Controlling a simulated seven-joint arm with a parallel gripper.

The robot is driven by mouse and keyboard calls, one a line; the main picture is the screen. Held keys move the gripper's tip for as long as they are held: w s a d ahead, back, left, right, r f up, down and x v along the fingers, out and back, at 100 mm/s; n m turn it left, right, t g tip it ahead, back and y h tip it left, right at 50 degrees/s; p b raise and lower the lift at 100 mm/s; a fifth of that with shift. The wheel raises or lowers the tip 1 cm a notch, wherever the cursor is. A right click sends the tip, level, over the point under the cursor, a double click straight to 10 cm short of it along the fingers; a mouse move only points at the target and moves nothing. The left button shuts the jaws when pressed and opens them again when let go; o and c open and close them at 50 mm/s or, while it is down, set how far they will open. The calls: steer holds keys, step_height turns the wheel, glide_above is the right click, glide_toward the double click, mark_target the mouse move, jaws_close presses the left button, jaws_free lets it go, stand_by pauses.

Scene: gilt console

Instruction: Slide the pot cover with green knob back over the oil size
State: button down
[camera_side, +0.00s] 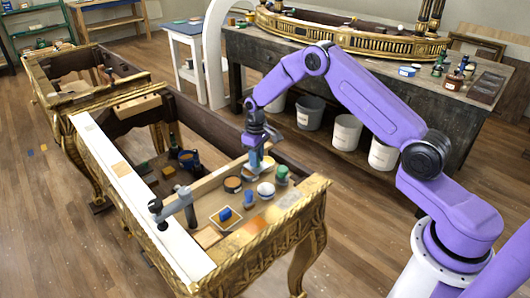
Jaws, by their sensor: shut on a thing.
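My gripper (256,163) points down over the front part of the gilt console frame (262,232), among small pots. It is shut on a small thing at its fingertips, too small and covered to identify. Just right of it stands a pale round piece with a green top (282,173); I cannot tell whether this is the cover with the green knob. A white-topped round pot (266,189) is just below the gripper in the picture, and a dark-rimmed pot (232,184) is to its left. I cannot tell which pot holds the oil size.
A grey clamp (184,205) stands on the frame's white rail. A small tray with a blue block (225,214) and a blue-grey piece (249,195) lie nearby. Dark bottles (188,160) stand farther left. A workbench (250,62) and buckets (347,132) are behind.

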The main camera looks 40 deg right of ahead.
mark_target(250, 169)
steer(key=shift+a, duration=1.55)
steer(key=c, duration=0.9)
jaws_free()
steer(key=shift+c, duration=0.2)
steer(key=shift+r, duration=0.1)
step_height(250, 169, up, 17)
steer(key=shift+r, duration=0.2)
steer(key=shift+a, duration=0.1)
